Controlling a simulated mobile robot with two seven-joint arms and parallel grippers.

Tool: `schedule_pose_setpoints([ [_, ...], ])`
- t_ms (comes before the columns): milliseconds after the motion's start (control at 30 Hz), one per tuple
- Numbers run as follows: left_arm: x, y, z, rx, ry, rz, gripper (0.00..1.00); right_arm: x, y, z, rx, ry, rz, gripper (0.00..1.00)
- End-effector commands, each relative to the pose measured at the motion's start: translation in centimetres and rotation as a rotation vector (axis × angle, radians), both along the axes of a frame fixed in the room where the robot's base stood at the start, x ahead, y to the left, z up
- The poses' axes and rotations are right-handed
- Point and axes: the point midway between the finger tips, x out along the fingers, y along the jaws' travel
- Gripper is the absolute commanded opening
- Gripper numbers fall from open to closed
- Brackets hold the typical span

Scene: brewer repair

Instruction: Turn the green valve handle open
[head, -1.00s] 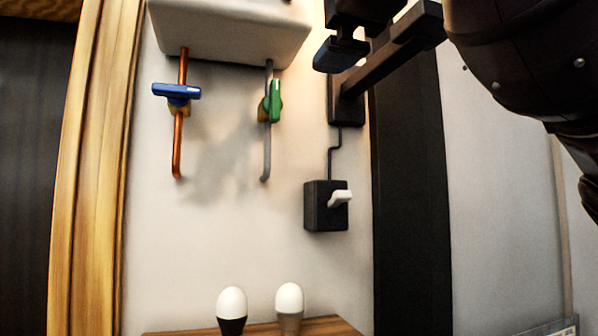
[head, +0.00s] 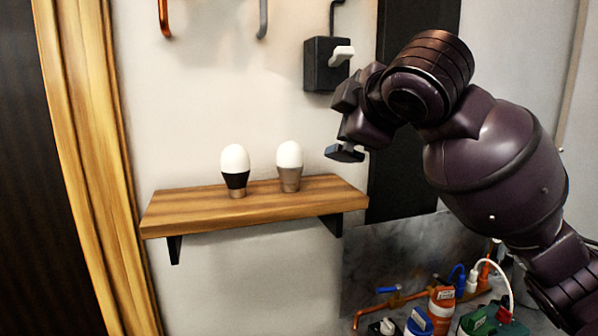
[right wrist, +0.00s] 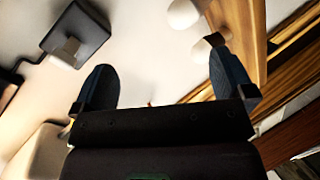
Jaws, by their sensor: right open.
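The green valve handle is out of frame in the head view. Only the lower ends of the grey pipe (head: 263,20) and the copper pipe (head: 165,18) show at the top edge. I cannot make out the handle in the right wrist view either. My right gripper (right wrist: 163,85) is open with nothing between its two dark fingers. In the head view it is in front of the wall, just below and right of the black switch box (head: 320,75) and above the shelf's right end. My left gripper is not in view.
A wooden shelf (head: 190,215) holds two bulbs, one with a black base (head: 235,170) and one with a grey base (head: 289,165). The switch box has a white lever (head: 342,55). Coloured containers and pipes crowd the lower right.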

Motion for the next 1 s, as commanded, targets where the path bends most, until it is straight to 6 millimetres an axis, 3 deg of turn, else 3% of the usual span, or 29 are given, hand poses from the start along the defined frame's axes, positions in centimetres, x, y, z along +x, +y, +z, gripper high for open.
schedule_pose_setpoints([
  [33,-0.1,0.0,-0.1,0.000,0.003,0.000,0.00,0.4,-0.5,-2.3,0.022,0.036,-0.012,1.00],
  [100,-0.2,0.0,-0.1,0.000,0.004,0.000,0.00,0.6,-1.1,-5.0,0.055,0.079,-0.030,1.00],
  [467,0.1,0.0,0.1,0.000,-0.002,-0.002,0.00,-0.2,-4.7,-18.6,0.222,0.288,-0.160,1.00],
  [767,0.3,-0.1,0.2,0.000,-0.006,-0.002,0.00,-3.7,-8.1,-29.0,0.357,0.452,-0.316,1.00],
  [1000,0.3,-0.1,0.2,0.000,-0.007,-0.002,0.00,-8.1,-11.0,-36.3,0.456,0.572,-0.470,1.00],
])
